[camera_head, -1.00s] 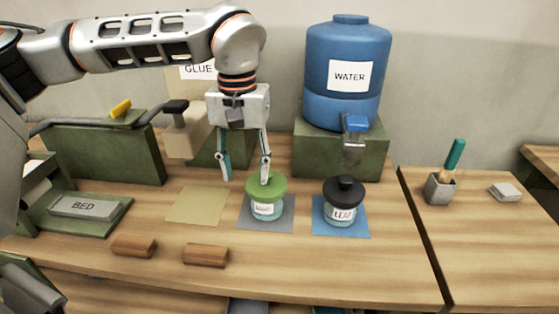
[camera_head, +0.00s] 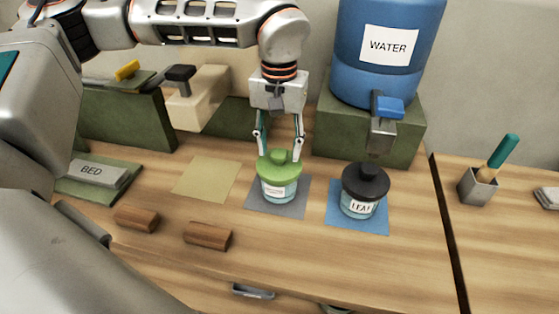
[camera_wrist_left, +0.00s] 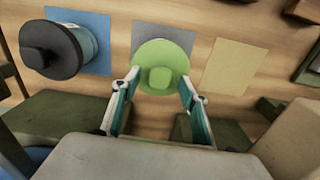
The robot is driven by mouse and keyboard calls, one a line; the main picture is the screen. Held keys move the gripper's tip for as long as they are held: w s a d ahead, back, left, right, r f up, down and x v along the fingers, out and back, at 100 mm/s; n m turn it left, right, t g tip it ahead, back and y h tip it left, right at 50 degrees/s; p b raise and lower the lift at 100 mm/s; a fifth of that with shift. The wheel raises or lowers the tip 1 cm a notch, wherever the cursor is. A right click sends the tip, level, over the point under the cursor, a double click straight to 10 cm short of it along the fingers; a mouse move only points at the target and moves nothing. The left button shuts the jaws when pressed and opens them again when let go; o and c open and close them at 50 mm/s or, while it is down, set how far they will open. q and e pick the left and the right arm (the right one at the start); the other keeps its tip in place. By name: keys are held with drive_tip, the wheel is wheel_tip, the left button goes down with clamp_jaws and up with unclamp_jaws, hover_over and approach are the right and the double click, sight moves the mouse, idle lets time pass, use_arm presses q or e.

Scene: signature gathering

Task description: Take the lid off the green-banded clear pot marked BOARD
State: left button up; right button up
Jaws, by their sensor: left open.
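The clear pot (camera_head: 279,191) has a green lid (camera_head: 280,164) with a knob on top and a label too small to read. It stands upright on a grey mat (camera_head: 262,207). My left gripper (camera_head: 279,150) is open and points down just behind the lid in the head view. In the left wrist view the lid (camera_wrist_left: 160,68) lies ahead, with the open left fingers (camera_wrist_left: 155,95) at its near left and right sides. Whether they touch it I cannot tell. My right gripper is not in view.
A black-lidded pot (camera_head: 361,203) marked LEAF stands on a blue mat (camera_head: 346,224) to the right. Behind are a blue WATER tank (camera_head: 350,85) and its tap. A yellowish mat (camera_head: 207,180) lies bare to the left. Two wooden blocks (camera_head: 208,236) lie in front.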

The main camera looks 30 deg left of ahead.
use_arm(q)
drive_tip(key=shift+f, duration=0.5)
drive_tip(key=c, duration=1)
drive_tip(key=shift+r, duration=0.15)
